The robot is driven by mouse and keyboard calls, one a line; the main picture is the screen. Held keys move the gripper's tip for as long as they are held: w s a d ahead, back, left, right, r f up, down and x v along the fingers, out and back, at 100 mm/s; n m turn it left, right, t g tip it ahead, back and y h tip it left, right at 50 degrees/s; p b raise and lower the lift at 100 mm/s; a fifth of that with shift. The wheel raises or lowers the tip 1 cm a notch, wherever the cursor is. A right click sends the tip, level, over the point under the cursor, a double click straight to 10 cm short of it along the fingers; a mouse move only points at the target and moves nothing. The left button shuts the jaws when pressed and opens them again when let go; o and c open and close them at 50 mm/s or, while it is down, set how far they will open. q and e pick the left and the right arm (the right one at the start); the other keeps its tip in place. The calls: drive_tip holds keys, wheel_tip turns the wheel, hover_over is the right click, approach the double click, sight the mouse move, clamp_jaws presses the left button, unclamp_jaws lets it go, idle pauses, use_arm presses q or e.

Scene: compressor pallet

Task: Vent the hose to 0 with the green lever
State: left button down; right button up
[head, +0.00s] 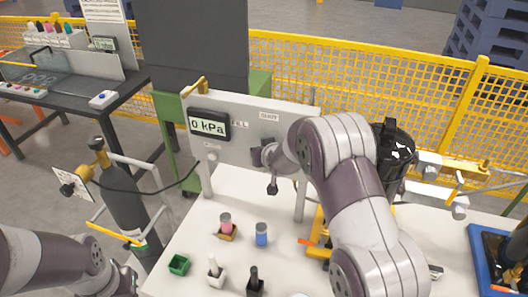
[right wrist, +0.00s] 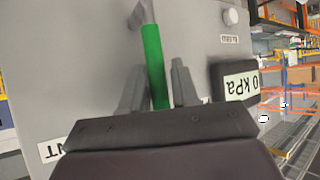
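The green lever (right wrist: 153,60) shows in the right wrist view, running down between the two fingers of my right gripper (right wrist: 158,85). Gaps show on both sides of the lever, so the fingers are open around it. In the head view my right gripper (head: 268,158) is at the grey panel (head: 230,150), and my arm hides the lever. The pressure display (head: 209,125) reads 0 kPa; it also shows upside down in the right wrist view (right wrist: 240,84). My left gripper (head: 124,282) is low at the left, partly visible, its fingers unclear.
A gas cylinder (head: 125,205) with a black hose stands left of the white table (head: 190,236). Small pink, blue, green, white and black items stand on the table. A black canister (head: 392,155) is behind my right arm. A blue tray (head: 480,240) lies at far right.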

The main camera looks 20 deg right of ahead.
drive_tip(key=shift+s+r, duration=0.2)
drive_tip(key=shift+s, duration=0.15)
drive_tip(key=b+v, duration=0.3)
drive_tip(key=v, duration=0.9)
drive_tip(key=s+f+g, duration=0.5)
drive_tip(key=s, duration=0.6)
drive_tip(key=s+a+f+g, duration=0.1)
drive_tip(key=s+f+g, duration=0.3)
drive_tip(key=s, duration=0.8)
drive_tip(key=shift+s+a+f+g, duration=0.15)
drive_tip(key=shift+s+f+g, duration=0.2)
drive_tip(key=shift+f, duration=0.55)
drive_tip(key=shift+w, duration=0.1)
